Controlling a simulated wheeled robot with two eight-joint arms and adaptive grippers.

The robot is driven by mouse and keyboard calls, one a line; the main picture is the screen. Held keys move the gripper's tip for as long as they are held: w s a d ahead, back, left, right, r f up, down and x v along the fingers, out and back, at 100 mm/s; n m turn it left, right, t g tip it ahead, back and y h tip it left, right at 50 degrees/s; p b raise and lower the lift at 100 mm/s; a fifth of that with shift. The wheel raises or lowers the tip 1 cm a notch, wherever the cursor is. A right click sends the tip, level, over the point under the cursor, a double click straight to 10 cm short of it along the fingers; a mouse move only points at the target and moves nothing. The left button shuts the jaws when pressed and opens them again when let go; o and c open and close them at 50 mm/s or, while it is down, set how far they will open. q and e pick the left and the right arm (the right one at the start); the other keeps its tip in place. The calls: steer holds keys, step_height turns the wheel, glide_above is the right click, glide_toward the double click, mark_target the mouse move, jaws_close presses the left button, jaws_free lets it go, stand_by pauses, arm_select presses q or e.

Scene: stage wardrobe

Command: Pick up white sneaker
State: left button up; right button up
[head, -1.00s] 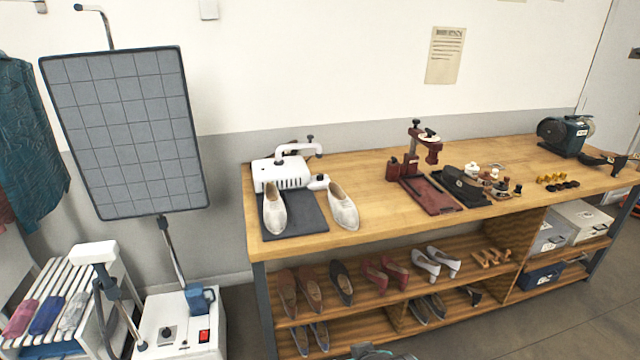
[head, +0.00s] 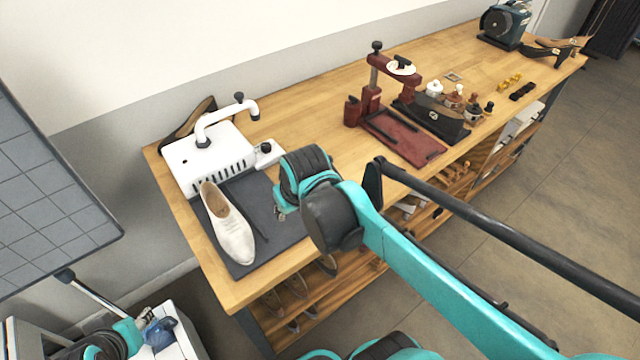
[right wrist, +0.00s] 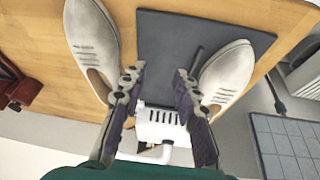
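Two white sneakers show in the right wrist view. One (right wrist: 228,72) lies at the edge of the dark mat; it also shows in the head view (head: 230,225), in front of the white machine. The other (right wrist: 92,42) lies on bare wood beside the mat; my right arm hides it in the head view. My right gripper (right wrist: 158,78) is open and empty, its fingers apart over the mat between the two sneakers. One finger overlaps each sneaker's edge in that view; contact cannot be told. My left gripper is not clearly seen.
The white machine (head: 208,158) stands behind the mat (head: 255,200). A red press (head: 375,100) stands to the right on the wooden workbench (head: 300,110). Shelves with shoes are below. A grey gridded panel (head: 45,190) stands at the left.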

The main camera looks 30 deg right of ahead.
steer(key=w+d+r+g+p, duration=0.25)
steer(key=w+d+p, duration=0.2)
steer(key=w, duration=0.35)
steer(key=w+d+f, duration=0.1)
steer(key=f, duration=0.2)
steer(key=w+d+f+g, duration=0.1)
steer(key=w+d+f, duration=0.1)
steer(key=f, duration=0.2)
steer(key=w+d+f+g, duration=0.1)
steer(key=f, duration=0.3)
steer(key=shift+w+d+f+b, duration=0.25)
steer(key=shift+w+d+b, duration=0.05)
steer(key=shift+b, duration=0.1)
steer(key=shift+r, duration=0.1)
jaws_close()
